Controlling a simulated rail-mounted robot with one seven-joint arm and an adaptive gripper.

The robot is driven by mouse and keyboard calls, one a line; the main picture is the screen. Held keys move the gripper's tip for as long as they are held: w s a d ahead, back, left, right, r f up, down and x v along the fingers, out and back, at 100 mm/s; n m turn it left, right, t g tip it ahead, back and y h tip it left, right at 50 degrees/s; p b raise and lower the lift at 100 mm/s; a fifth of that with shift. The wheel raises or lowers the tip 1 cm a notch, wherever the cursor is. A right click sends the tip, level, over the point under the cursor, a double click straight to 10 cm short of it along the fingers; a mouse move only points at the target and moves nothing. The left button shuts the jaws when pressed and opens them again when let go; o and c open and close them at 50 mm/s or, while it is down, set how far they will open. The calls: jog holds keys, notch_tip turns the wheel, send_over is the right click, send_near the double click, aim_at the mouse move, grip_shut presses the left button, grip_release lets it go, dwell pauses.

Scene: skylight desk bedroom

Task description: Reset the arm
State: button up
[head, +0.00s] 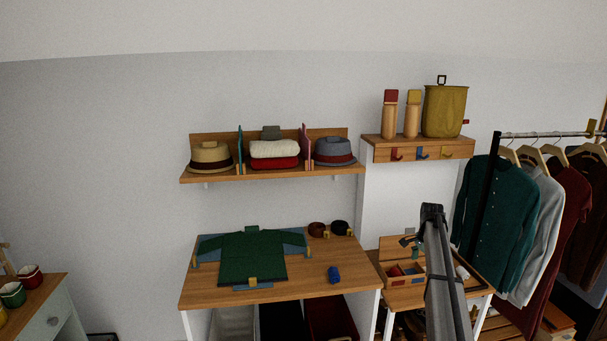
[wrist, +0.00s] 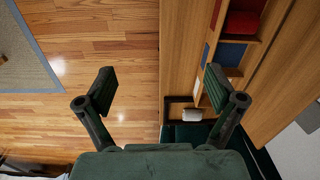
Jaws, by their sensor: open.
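My gripper (wrist: 162,88) is open in the wrist view, its two dark green fingers spread wide with nothing between them. The wrist camera looks past the fingers to the wooden floor (wrist: 105,45) and the edge of wooden furniture. In the head view part of my arm rises at the lower right, in front of the small wooden side table (head: 404,296). The fingers cannot be made out in the head view. Nothing is seen touching the gripper.
A wall shelf (head: 214,178) carries hats. A clothes rack (head: 545,135) stands right of my arm. The wrist view shows open floor at left and furniture compartments (wrist: 235,55) at right.

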jog(key=s+a+f+n+g, duration=0.1)
jog(key=s+a+f+n, duration=0.35)
jog(key=s+f, duration=0.55)
jog(key=s+a+f+n, duration=0.3)
jog(key=s+a+f, duration=0.3)
jog(key=s+f, duration=0.4)
jog(key=s+a+f+n+g, duration=0.1)
jog(key=s+a+f+n, duration=0.4)
jog(key=s+f, duration=0.5)
jog(key=s+a+f+n+g, duration=0.1)
jog(key=s+a+f, duration=0.3)
jog(key=s, duration=1)
jog(key=s+a+f+n+g+b, duration=0.1)
jog(key=s+a+f, duration=0.3)
jog(key=s, duration=1)
jog(key=s+a+f+n+g+b, duration=0.1)
jog(key=s+a+f+g, duration=0.2)
jog(key=s, duration=1.1)
jog(key=shift+a+f, duration=0.4)
jog(key=shift+f, duration=0.1)
